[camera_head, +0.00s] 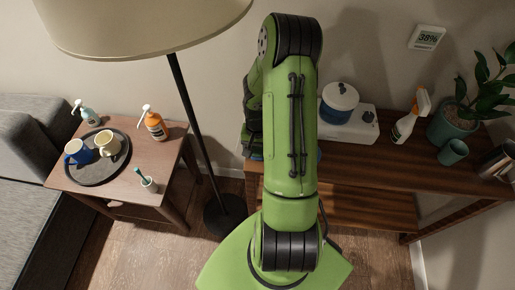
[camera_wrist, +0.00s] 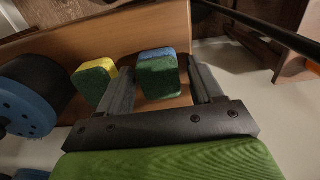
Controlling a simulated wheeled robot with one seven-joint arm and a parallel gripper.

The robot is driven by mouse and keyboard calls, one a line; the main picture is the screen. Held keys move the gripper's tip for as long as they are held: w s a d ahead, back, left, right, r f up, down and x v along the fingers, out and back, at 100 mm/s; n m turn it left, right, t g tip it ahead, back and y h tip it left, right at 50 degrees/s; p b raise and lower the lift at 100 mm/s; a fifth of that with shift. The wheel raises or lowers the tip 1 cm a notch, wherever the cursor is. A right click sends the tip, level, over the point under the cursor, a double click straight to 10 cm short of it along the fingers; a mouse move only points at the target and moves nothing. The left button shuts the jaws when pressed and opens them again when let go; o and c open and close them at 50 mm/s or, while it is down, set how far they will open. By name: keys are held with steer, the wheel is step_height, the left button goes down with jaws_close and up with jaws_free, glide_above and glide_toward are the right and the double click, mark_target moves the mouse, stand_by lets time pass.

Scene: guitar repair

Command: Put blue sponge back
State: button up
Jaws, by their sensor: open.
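The blue sponge (camera_wrist: 158,73), blue on one layer and dark green on the other, is on a wooden surface in the wrist view. My gripper (camera_wrist: 160,84) is open, with one finger on each side of this sponge. Small gaps seem to show beside it, but whether either finger touches it is unclear. A yellow and green sponge (camera_wrist: 94,81) sits left of the left finger, outside the jaws. In the head view my arm hides the gripper and most of the area around the sponges.
A round blue and black object (camera_wrist: 27,112) is left of the sponges. The wooden sideboard (camera_head: 375,178) carries a white appliance with a blue pot (camera_head: 338,104), a spray bottle (camera_head: 405,125) and a plant. A floor lamp (camera_head: 187,105) stands left of my arm, beside a side table (camera_head: 165,165).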

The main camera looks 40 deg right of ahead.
mark_target(257, 150)
step_height(257, 150, up, 12)
steer(key=p, duration=0.3)
steer(key=shift+r, duration=0.2)
